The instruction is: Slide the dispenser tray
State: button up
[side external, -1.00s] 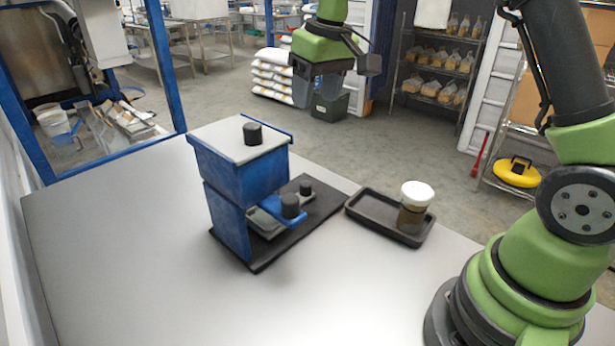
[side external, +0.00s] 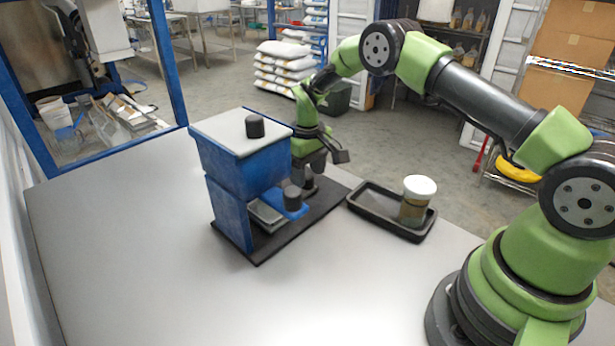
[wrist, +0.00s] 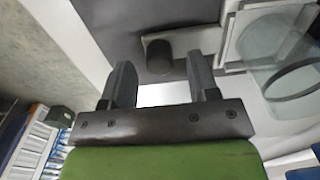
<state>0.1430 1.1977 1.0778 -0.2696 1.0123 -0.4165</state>
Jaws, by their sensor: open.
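The blue dispenser (side external: 240,170) stands on a dark base plate (side external: 262,255), with a grey lid carrying a black knob (side external: 254,126). In its lower opening sits the grey dispenser tray (side external: 265,216), with a blue part and a black knob (side external: 292,194) at its right. My gripper (side external: 310,184) points down just behind and right of this knob, partly hidden by the dispenser and knob. In the wrist view, my gripper's fingers (wrist: 160,75) are apart, with a black knob (wrist: 160,55) in line with the gap between them. I cannot tell whether they touch it.
A black tray (side external: 365,213) holding a jar with a white lid (side external: 420,187) lies to the right of the dispenser. A clear round object (wrist: 280,45) shows at right in the wrist view. The table (side external: 130,240) is free at left and front.

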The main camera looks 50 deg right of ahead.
jog(key=shift+f, duration=0.95)
grip_shut()
jog(key=shift+a, duration=1.4)
grip_release()
jog(key=shift+r, duration=0.1)
notch_tip(320, 180, up, 10)
